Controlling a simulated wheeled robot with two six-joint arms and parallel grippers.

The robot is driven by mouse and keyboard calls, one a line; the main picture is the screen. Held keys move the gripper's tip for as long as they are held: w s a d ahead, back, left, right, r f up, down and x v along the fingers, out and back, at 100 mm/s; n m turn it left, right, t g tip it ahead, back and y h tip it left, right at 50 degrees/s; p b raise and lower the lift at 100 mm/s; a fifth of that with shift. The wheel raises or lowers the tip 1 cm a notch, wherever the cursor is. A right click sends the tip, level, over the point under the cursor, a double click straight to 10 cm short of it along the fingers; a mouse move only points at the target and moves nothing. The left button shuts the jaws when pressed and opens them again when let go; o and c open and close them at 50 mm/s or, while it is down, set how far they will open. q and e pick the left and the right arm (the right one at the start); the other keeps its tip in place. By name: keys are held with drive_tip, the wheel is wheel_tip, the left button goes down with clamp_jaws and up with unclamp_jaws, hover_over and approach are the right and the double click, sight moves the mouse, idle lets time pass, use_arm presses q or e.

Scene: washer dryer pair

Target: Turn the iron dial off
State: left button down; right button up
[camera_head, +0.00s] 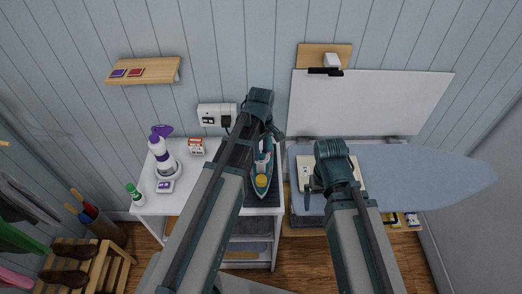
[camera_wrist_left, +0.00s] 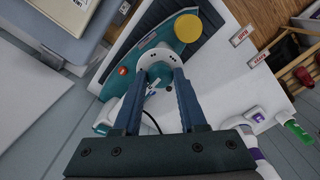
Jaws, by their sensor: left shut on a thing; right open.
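The teal and white iron (camera_head: 263,185) lies on a dark ribbed pad on the white cabinet, partly hidden by my left arm. In the left wrist view the iron (camera_wrist_left: 113,78) shows a yellow round cap, a small red mark and a round dial (camera_wrist_left: 158,73). My left gripper (camera_wrist_left: 161,76) has its two fingers on either side of the dial, shut on it. In the head view my left gripper (camera_head: 268,140) is mostly hidden by its own arm. My right gripper (camera_head: 308,190) is open above the left end of the ironing board.
The blue-grey ironing board (camera_head: 420,185) extends right. A white spray bottle with purple parts (camera_head: 163,158), a red and white box (camera_head: 196,147) and a green-and-white bottle (camera_head: 134,194) stand on the cabinet (camera_head: 152,207). A wall socket box (camera_head: 216,114) is behind.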

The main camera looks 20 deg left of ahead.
sight(261, 153)
use_arm(q)
drive_tip(key=shift+c, duration=2.2)
unclamp_jaws()
drive_tip(key=shift+r, duration=0.1)
wheel_tip(261, 153, up, 14)
drive_tip(key=p, duration=1.4)
drive_tip(key=shift+f, duration=0.3)
wheel_tip(261, 153, down, 13)
drive_tip(key=b, duration=1.3)
drive_tip(key=shift+f+b, duration=0.1)
drive_tip(key=shift+b, duration=0.2)
